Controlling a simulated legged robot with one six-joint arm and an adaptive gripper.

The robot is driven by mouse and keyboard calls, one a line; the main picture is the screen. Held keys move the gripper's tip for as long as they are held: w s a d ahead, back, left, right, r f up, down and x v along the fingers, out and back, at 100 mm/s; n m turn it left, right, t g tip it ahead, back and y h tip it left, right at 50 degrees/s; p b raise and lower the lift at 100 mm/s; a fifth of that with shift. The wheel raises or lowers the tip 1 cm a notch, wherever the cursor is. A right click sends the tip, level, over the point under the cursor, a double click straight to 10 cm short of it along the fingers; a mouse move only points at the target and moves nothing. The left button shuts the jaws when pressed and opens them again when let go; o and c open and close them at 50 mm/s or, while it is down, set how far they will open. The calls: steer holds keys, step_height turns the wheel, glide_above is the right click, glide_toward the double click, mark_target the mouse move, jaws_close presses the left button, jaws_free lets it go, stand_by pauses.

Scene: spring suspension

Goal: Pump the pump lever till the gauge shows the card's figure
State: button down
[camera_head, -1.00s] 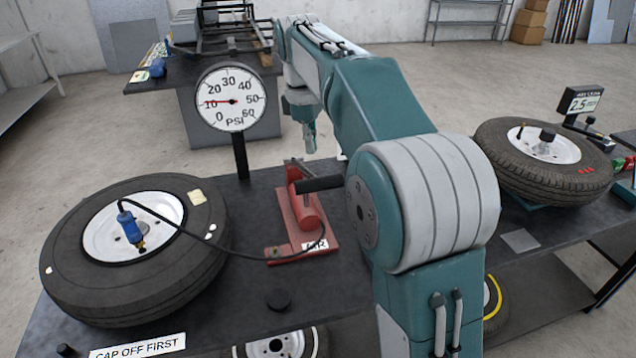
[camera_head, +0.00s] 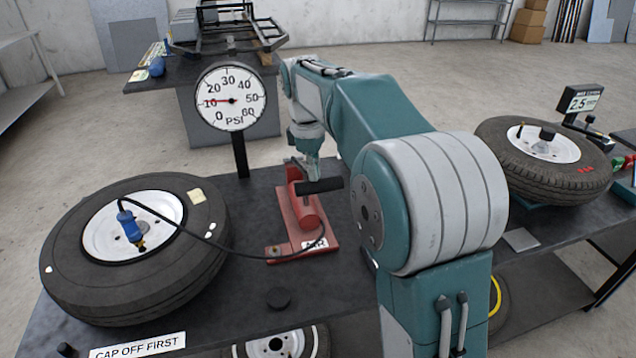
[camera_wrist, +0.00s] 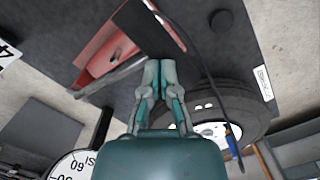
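The red pump (camera_head: 306,215) stands on the dark table, with its black-handled lever (camera_head: 322,187) pointing right. The pump also shows in the wrist view (camera_wrist: 103,47). My gripper (camera_head: 313,177) is just above and behind the lever handle; I cannot tell whether it touches it. In the wrist view my gripper's fingers (camera_wrist: 160,66) are together, with nothing visible between them. The round gauge (camera_head: 231,82) on its post has its red needle near 10 PSI.
The left tyre (camera_head: 75,262) has a blue valve fitting (camera_head: 128,226) and a black hose (camera_head: 205,243) running to the pump. A "CAP OFF FIRST" label (camera_head: 137,346) is at the front. A second tyre (camera_head: 495,150) and a 2.5 display (camera_head: 582,102) stand at right.

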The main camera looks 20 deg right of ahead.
steer(key=shift+f, duration=0.25)
steer(key=shift+f, duration=2.2)
steer(key=shift+w+a+r, duration=0.3)
steer(key=shift+w+a, duration=0.15)
steer(key=shift+a, duration=0.15)
steer(key=shift+w+a+r, duration=0.25)
steer(key=shift+w+a, duration=0.2)
steer(key=shift+a, duration=0.15)
step_height(320, 180, up, 12)
glide_above(314, 189)
steer(key=w+a, duration=0.3)
steer(key=w, duration=0.2)
steer(key=shift+s+d+f, duration=0.1)
